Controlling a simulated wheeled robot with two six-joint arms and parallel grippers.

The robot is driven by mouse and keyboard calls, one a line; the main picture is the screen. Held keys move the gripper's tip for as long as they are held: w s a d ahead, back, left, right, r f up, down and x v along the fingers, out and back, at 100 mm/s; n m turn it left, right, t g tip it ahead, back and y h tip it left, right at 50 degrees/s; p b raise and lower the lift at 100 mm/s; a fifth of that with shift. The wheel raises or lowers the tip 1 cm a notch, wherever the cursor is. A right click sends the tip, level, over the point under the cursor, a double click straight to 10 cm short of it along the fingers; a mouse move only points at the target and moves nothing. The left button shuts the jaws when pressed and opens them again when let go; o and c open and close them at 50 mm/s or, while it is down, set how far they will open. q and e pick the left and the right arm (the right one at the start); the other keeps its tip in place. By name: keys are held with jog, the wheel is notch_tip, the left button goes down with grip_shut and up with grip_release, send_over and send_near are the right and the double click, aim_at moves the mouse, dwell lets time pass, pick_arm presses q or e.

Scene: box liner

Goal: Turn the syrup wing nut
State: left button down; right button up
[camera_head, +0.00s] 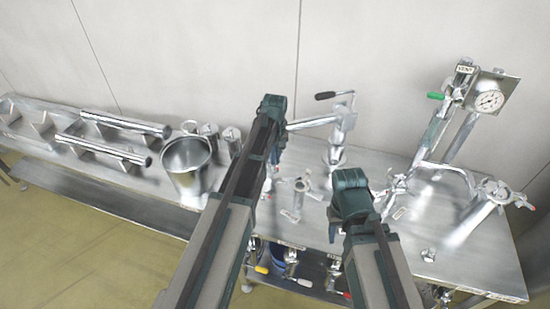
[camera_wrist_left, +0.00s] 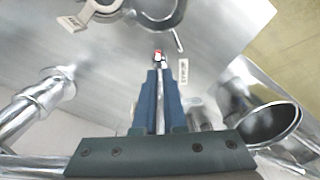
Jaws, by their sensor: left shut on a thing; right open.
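My left gripper (camera_wrist_left: 160,78) points at the bench in the left wrist view, its blue fingers closed on a thin metal piece with a red tip (camera_wrist_left: 158,54), which I take for a wing of the syrup wing nut. A small label (camera_wrist_left: 183,72) lies beside it, its text too small to read surely. In the head view my left arm hides most of this spot. A metal fitting with radiating arms (camera_head: 300,184) stands just right of that arm. My right gripper (camera_head: 350,190) is open and empty above the bench, right of this fitting.
A metal bucket (camera_head: 188,170) stands left of my left arm. A bent pipe with a black-handled crank (camera_head: 338,130) rises behind. Coloured-handled valves (camera_head: 292,262) hang below the front edge.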

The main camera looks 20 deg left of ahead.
dwell(0.4)
pick_arm(q)
jog(key=n, duration=0.9)
jog(key=shift+n, duration=0.3)
jog(key=n, duration=0.4)
jog(key=shift+n, duration=0.3)
jog(key=n, duration=0.4)
jog(key=shift+n, duration=0.3)
jog(key=c, duration=1)
grip_release()
